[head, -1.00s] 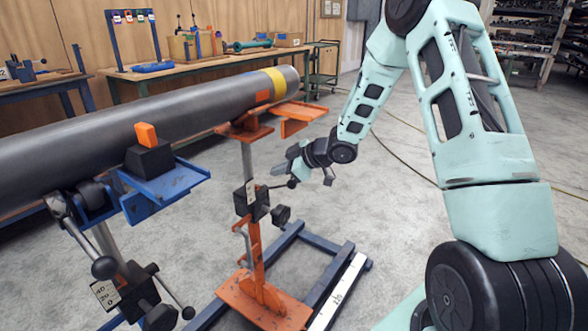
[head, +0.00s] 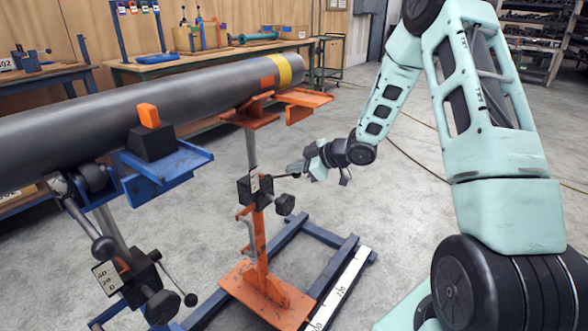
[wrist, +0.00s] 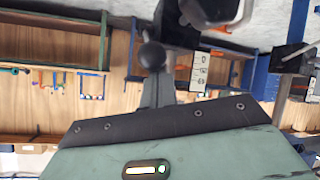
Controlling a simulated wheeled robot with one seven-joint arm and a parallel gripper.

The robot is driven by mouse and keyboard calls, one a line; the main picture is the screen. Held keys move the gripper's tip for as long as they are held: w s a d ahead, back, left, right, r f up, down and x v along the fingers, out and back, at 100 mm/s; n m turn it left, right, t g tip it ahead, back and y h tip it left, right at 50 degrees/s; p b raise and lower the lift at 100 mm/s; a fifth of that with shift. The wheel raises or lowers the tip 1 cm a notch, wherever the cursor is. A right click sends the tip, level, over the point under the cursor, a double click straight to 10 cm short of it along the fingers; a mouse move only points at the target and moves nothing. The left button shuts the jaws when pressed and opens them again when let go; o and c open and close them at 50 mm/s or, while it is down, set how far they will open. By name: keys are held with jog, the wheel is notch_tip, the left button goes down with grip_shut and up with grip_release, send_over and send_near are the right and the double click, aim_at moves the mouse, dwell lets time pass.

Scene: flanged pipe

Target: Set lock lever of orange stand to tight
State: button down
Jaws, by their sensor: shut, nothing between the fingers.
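The orange stand (head: 262,262) holds up the far end of the grey pipe (head: 190,103). Its black clamp block (head: 243,191) sits partway up the post, with a small scale plate on it. The thin lock lever (head: 284,177) points right from the block, roughly level. A round black knob hangs at the block's lower right (head: 285,204). My gripper (head: 297,166) is shut and empty, close by the lever's outer end; contact cannot be told. In the wrist view a black ball knob (wrist: 152,55) is at my gripper's finger (wrist: 154,92).
A blue stand (head: 160,172) with its own clamp, levers and an orange-topped black block is at the left. A blue floor frame (head: 325,236) with a white ruler strip lies right of the orange stand. Workbenches line the back wall.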

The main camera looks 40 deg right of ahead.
notch_tip(320, 180, down, 7)
jog(key=s+d+t+y+b, duration=0.1)
jog(key=s+t+b, duration=0.1)
jog(key=b, duration=0.7)
jog(key=shift+s+r+n+t+y, duration=0.15)
jog(key=shift+s+n+t+y, duration=0.2)
jog(key=shift+t, duration=0.45)
